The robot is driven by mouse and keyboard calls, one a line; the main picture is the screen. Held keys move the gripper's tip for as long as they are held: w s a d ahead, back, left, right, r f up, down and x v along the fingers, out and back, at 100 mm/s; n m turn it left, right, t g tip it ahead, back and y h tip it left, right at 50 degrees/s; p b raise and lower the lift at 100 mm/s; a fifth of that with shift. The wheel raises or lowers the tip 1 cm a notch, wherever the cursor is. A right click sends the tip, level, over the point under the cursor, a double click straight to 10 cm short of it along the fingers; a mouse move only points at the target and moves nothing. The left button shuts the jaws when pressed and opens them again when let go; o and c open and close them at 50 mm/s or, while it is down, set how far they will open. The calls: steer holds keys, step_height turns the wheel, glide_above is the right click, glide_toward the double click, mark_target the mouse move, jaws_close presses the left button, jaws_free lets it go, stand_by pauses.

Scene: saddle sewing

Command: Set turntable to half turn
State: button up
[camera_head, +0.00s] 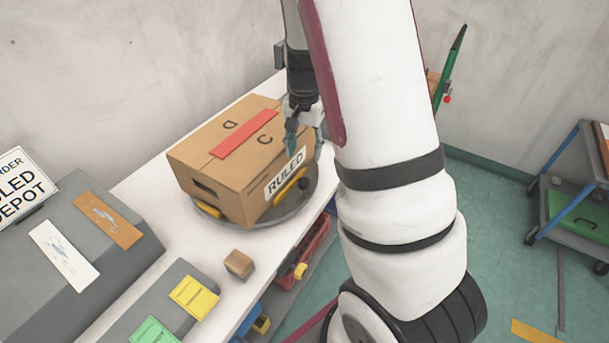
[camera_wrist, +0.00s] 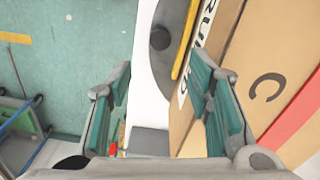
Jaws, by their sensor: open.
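The turntable (camera_head: 298,204) is a grey disc on the white table, with a yellow bar (camera_head: 289,186) along its near right side. It also shows in the wrist view (camera_wrist: 145,62) with its yellow bar (camera_wrist: 187,38). A cardboard box (camera_head: 217,168) labelled "RULED" with a red strip rests on it and hides most of the disc. My gripper (camera_head: 292,132) points down at the box's right side. In the wrist view my gripper (camera_wrist: 170,100) is open and empty between its fingers; its right finger overlaps the box (camera_wrist: 226,85). Contact cannot be told.
A small brown block (camera_head: 239,264) stands on the white table (camera_head: 215,245) in front of the turntable. Grey sloped stands with cards (camera_head: 100,215) are at left. Red and blue bins (camera_head: 305,250) sit below the table edge. A cart (camera_head: 575,200) is at right.

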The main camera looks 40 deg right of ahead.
mark_target(304, 180)
step_height(304, 180, down, 11)
steer(key=shift+r, duration=0.15)
steer(key=shift+c, duration=0.2)
jaws_close()
